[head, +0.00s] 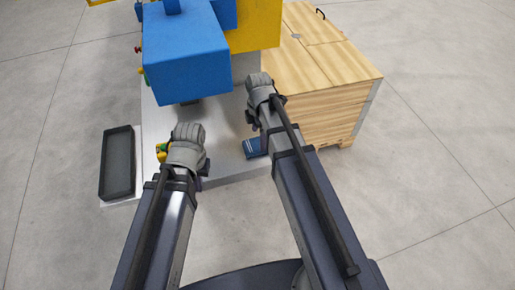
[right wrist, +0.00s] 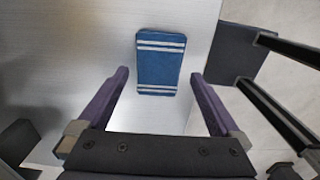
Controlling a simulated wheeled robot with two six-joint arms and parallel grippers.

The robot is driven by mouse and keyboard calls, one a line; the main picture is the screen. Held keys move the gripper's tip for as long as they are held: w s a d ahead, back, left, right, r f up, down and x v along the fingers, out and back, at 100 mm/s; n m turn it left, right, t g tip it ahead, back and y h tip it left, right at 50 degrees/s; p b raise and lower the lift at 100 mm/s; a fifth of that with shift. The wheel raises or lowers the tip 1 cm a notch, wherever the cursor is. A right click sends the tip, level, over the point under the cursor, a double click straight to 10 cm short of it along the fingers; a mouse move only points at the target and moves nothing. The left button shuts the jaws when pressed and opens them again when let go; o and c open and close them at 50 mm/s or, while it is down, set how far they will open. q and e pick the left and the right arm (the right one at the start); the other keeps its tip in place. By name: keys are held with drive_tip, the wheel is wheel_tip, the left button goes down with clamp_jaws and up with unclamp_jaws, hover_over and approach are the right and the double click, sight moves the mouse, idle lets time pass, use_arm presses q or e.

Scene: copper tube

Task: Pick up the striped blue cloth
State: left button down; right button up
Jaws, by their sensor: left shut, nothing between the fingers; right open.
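The striped blue cloth (right wrist: 160,65) lies flat on the light grey work surface (right wrist: 85,50), with pale stripes near its two ends. It lies ahead of and between the open fingers of my right gripper (right wrist: 160,90) in the right wrist view, and nothing is held. In the head view a part of the cloth (head: 254,147) shows beside my right arm. The fingers of my right gripper are hidden there behind the wrist (head: 260,85). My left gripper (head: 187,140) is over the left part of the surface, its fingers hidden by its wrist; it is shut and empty.
A blue and yellow machine (head: 185,60) stands over the back of the surface. A black tray (head: 117,162) is at the left. A wooden crate (head: 325,75) stands at the right, close to my right arm. A small yellow item (head: 161,152) is beside my left gripper.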

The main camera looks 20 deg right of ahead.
sight(258, 143)
wheel_tip(258, 143, down, 4)
drive_tip(key=b, duration=0.3)
drive_tip(key=shift+a+f, duration=0.15)
drive_tip(key=c, duration=1.1)
drive_tip(key=shift+r, duration=0.2)
wheel_tip(258, 143, up, 10)
drive_tip(key=p, duration=0.9)
drive_tip(key=shift+p, duration=0.4)
drive_tip(key=shift+f, duration=0.15)
